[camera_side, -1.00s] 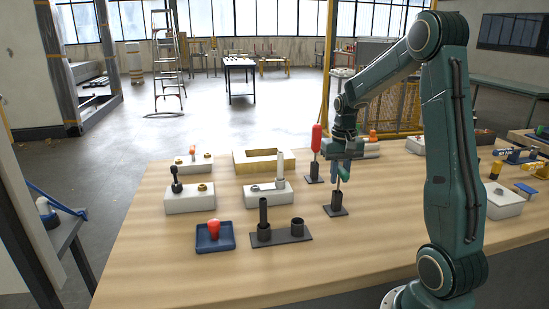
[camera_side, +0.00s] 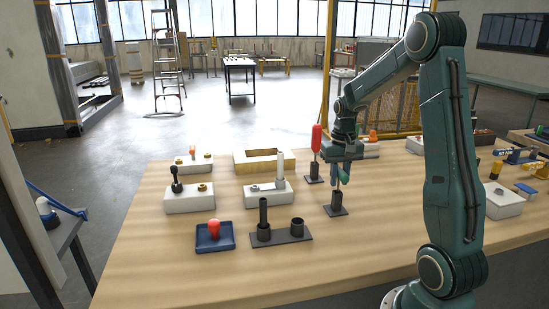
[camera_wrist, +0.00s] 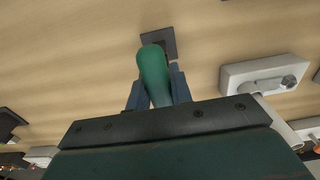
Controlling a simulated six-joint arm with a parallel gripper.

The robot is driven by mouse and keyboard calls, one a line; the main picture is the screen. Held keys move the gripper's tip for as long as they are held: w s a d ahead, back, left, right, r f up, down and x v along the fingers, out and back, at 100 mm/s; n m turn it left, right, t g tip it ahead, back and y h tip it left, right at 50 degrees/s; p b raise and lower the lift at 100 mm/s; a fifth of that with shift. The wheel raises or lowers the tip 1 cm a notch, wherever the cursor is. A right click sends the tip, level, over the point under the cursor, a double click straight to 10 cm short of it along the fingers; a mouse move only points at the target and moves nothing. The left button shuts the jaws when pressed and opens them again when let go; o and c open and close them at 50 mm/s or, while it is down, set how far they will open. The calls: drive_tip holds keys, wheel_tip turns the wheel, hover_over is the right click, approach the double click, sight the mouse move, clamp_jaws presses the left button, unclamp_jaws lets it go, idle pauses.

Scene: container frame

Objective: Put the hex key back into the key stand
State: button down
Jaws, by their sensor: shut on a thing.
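The hex key's green handle (camera_wrist: 153,75) is between my gripper's blue fingers in the wrist view. My gripper (camera_side: 339,174) is shut on it, pointing down, in the side view. Below it stands the key stand (camera_side: 336,210), a dark square base with a short upright socket. The stand's base also shows beyond the handle in the wrist view (camera_wrist: 160,42). The key's thin shaft (camera_side: 337,188) shows just above the socket. I cannot tell whether its tip is inside.
A red-handled tool (camera_side: 317,138) stands in a similar dark stand close behind on the left. The table front is clear.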

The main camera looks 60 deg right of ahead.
drive_tip(key=shift+f, duration=0.15)
drive_tip(key=c, duration=1.2)
unclamp_jaws()
drive_tip(key=shift+o, duration=0.2)
wheel_tip(320, 180, up, 14)
drive_tip(key=shift+r, duration=2.9)
